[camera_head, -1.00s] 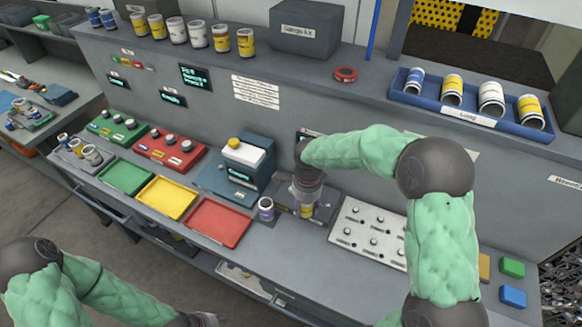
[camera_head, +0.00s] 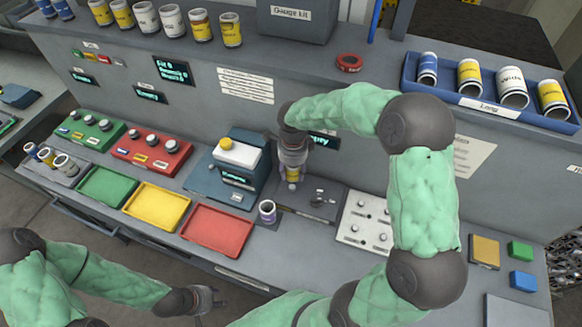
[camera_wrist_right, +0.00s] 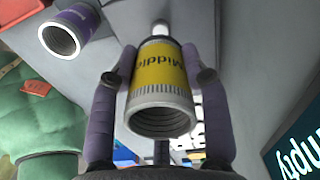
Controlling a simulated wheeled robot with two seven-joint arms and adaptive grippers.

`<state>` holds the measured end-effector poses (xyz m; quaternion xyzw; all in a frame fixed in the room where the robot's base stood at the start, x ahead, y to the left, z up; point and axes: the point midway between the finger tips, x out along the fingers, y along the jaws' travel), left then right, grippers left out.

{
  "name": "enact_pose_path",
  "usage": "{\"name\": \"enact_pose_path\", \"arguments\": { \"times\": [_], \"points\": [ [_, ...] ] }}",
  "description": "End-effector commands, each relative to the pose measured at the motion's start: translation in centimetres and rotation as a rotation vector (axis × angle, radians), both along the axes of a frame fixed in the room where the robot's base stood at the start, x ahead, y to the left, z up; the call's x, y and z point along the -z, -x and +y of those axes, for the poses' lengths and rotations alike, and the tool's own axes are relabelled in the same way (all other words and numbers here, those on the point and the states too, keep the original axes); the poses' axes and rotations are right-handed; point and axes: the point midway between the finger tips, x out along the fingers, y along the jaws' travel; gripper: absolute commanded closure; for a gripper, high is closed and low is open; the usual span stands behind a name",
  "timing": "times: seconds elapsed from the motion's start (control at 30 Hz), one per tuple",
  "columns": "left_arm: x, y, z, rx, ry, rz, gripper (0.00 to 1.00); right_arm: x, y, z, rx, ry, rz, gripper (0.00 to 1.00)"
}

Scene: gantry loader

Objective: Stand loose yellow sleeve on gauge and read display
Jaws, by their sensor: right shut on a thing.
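My right gripper (camera_head: 292,172) is shut on the yellow sleeve (camera_head: 293,176), above the back left of a dark grey plate (camera_head: 300,207). In the right wrist view the sleeve (camera_wrist_right: 165,85) reads "Middle", with its open ribbed end toward the camera. A pale post (camera_wrist_right: 160,28) shows at its far end; I cannot tell whether they touch. A dark display (camera_head: 325,141) behind the gripper is partly hidden. A teal device (camera_head: 246,172) with a white top and its own display stands to the left. My left gripper (camera_head: 207,298) is low at the front, its jaws unclear.
A white and purple sleeve (camera_head: 267,210) stands left of the plate; it also shows in the wrist view (camera_wrist_right: 62,40). Green, yellow and red trays (camera_head: 216,231) lie to the left. A knobbed white panel (camera_head: 364,222) is to the right. A blue rack (camera_head: 480,107) holds several sleeves above.

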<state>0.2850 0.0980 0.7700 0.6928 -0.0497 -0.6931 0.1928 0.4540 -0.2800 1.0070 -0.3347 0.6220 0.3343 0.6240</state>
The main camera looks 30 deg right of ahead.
Motion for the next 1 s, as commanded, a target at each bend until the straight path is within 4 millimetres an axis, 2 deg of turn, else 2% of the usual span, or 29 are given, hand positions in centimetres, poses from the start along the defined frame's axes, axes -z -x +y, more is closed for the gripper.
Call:
{"name": "enact_pose_path", "arguments": {
  "times": [1.0],
  "points": [
    [3.0, -0.1, 0.0, -0.001, 0.0, -0.002, 0.6, 5.1, 0.0, 0.0, 0.0, -0.001, -0.001, 1.0]
  ]
}}
